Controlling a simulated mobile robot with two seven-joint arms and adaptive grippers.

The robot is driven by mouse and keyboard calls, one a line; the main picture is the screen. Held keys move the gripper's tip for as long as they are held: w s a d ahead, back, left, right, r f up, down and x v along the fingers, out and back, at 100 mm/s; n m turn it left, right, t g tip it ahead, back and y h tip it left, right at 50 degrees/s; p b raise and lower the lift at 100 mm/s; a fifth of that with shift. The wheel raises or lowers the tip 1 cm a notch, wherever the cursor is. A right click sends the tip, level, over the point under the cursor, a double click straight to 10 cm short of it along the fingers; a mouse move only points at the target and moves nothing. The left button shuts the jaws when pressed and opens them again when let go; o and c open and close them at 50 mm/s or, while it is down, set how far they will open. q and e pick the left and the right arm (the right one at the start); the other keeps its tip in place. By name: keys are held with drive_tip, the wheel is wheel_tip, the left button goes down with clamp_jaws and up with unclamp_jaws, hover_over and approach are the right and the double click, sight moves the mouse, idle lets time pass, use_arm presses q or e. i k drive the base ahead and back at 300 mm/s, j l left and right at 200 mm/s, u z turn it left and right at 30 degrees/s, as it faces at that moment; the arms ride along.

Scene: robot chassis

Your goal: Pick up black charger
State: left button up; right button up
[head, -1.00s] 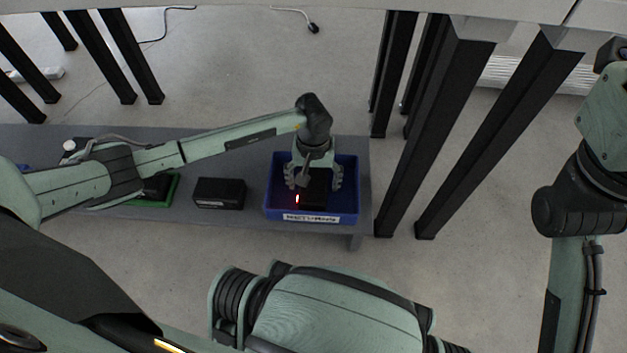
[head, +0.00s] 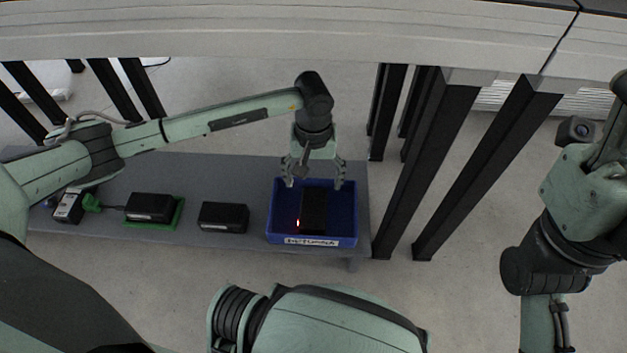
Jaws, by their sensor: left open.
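A black box (head: 313,212), which looks like the black charger, sits in a blue bin (head: 350,238) with a white label on its front. A small red light glows at the box's left side. My left gripper (head: 314,183) is open and empty, over the back part of the bin with its fingers spread left and right, above the box. Another black box (head: 223,217) lies on the grey bench left of the bin. A third black box (head: 149,207) sits on a green base further left. My right gripper is out of view.
The grey low bench (head: 258,176) carries all of these. A small white-and-black device (head: 69,207) with a green plug stands at its left end. Black table legs (head: 432,165) rise right of the bin, and a pale tabletop (head: 300,32) crosses the top.

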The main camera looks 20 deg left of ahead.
sight(213, 217)
drive_tip(key=u, duration=1.4)
